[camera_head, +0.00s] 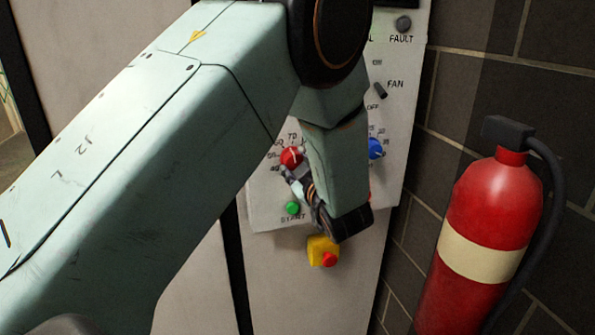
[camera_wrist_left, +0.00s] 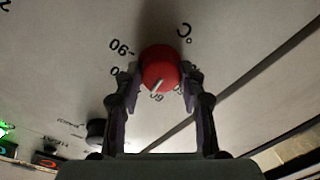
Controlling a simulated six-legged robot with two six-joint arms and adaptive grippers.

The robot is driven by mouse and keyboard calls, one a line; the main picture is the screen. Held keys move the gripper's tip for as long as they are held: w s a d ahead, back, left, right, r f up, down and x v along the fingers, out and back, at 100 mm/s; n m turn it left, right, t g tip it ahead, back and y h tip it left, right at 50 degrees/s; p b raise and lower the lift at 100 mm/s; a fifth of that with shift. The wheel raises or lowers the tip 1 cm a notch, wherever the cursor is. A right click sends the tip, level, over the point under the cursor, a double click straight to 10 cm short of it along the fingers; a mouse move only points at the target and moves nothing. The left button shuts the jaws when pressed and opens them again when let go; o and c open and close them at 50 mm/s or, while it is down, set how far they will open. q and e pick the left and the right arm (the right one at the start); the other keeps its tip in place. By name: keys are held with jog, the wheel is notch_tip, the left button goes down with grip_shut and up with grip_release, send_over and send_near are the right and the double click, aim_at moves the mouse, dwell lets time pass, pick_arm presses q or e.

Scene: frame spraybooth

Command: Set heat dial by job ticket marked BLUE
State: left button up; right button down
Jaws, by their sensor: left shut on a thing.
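The red heat dial (camera_head: 290,157) is on the pale control panel (camera_head: 262,208). The wrist view shows this red knob (camera_wrist_left: 159,66) close up, with a °C mark and numbers around it. Its white pointer line is directed towards a number that looks like 60. My left gripper (camera_head: 294,170) is at the dial, its two fingers (camera_wrist_left: 160,78) shut on opposite sides of the knob. My arm and fingers hide part of the scale. A blue dial (camera_head: 376,148) sits to the right. No job ticket is seen. My right gripper is out of view.
A green START button (camera_head: 293,208) is below the dial. A yellow box with a red button (camera_head: 323,252) is lower down. A FAN switch (camera_head: 380,91) and FAULT lamp (camera_head: 403,24) are up right. A red fire extinguisher (camera_head: 480,225) stands by the dark block wall (camera_head: 535,92).

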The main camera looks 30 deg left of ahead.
pick_arm(q)
jog(key=n+b, duration=0.2)
jog(key=n, duration=0.1)
jog(key=shift+r+n+h+b, duration=0.15)
jog(key=shift+n+h+b, duration=0.15)
jog(key=shift+n+b, duration=1)
jog(key=o, duration=1.1)
jog(key=shift+o, duration=0.2)
